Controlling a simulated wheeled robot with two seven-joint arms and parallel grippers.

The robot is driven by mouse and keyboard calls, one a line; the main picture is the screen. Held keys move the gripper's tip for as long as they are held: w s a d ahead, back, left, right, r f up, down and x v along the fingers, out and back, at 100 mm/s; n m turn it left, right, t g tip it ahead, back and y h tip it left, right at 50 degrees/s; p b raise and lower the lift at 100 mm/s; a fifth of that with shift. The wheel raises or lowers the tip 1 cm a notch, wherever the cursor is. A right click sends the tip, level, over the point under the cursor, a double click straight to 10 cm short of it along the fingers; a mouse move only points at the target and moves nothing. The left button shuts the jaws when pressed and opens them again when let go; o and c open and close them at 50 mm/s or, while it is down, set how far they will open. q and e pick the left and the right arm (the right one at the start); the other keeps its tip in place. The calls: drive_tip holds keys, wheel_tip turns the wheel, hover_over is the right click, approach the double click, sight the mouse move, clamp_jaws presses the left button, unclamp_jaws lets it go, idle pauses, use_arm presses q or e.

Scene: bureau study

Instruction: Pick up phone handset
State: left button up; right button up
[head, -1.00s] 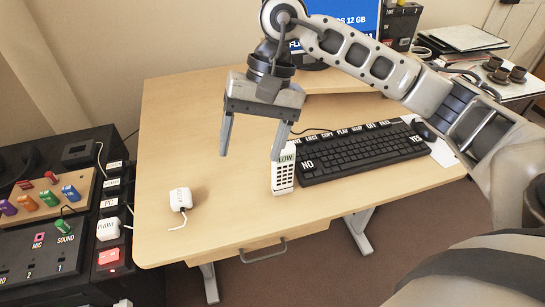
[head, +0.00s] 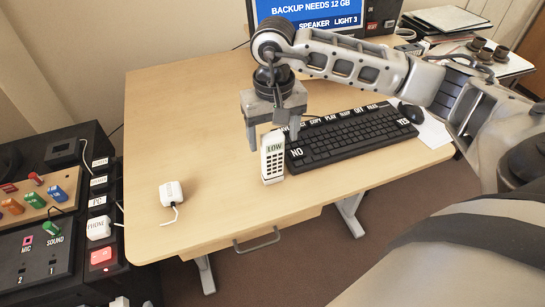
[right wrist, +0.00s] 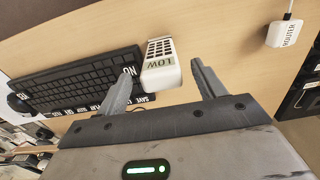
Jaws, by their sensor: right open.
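The phone handset (head: 272,163) is white with a dark keypad and a "LOW" label. In the right wrist view the right gripper's fingers (right wrist: 162,72) point at the handset with gaps on both sides. I cannot tell whether either finger touches it. My left gripper is out of view.
The black keyboard (head: 350,138) lies right beside the handset, with a mouse (head: 411,113) past it. A white router (head: 171,194) with a cable sits on the left of the desk. A monitor (head: 310,18) stands behind. The desk between router and handset is clear.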

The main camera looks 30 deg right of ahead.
sight(273, 150)
drive_tip(key=shift+f, duration=2.35)
drive_tip(key=shift+a, duration=0.1)
drive_tip(key=c, duration=1.1)
drive_tip(key=shift+r, duration=0.1)
